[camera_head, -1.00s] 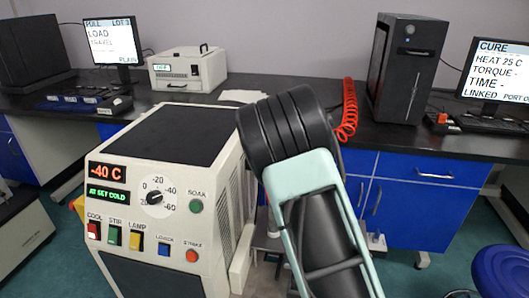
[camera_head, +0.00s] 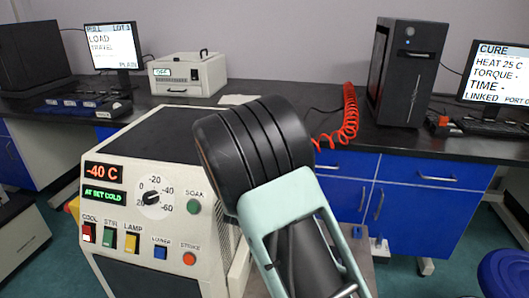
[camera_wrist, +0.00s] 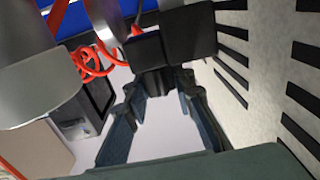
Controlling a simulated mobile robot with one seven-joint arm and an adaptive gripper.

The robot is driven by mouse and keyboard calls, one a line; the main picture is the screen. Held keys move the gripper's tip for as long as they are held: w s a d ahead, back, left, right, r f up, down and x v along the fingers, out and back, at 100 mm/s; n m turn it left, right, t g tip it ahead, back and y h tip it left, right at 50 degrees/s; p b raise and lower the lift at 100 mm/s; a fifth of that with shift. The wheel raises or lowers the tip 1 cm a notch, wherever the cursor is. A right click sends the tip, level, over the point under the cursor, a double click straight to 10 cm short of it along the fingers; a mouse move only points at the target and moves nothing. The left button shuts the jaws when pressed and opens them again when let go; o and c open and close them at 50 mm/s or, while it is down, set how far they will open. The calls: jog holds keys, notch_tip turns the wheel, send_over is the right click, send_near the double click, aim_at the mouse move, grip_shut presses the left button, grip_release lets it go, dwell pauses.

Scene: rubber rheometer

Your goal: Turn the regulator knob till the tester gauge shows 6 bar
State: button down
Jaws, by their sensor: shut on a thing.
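My gripper (camera_wrist: 166,58) shows in the wrist view with its dark fingertips close together, shut on what I take to be the regulator knob. The knob is hard to tell apart from the black pads and is mostly hidden. The fingers are beside the slotted white side panel (camera_wrist: 262,85). A red coiled hose (camera_wrist: 84,62) runs close to the fingertips. In the head view my own arm hides the gripper, and neither the knob nor the tester gauge can be made out. No 6 bar reading is visible.
A white console (camera_head: 170,150) reading -40 C stands left of my arm. A grey metal cylinder (camera_wrist: 30,80) is close on the left in the wrist view. Behind are a dark bench (camera_head: 350,136), a black tower (camera_head: 405,75) and blue drawers (camera_head: 420,200).

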jog(key=shift+h, duration=0.3)
jog(key=c, duration=1.6)
grip_release()
jog(key=v, duration=1.2)
jog(key=shift+r, duration=0.15)
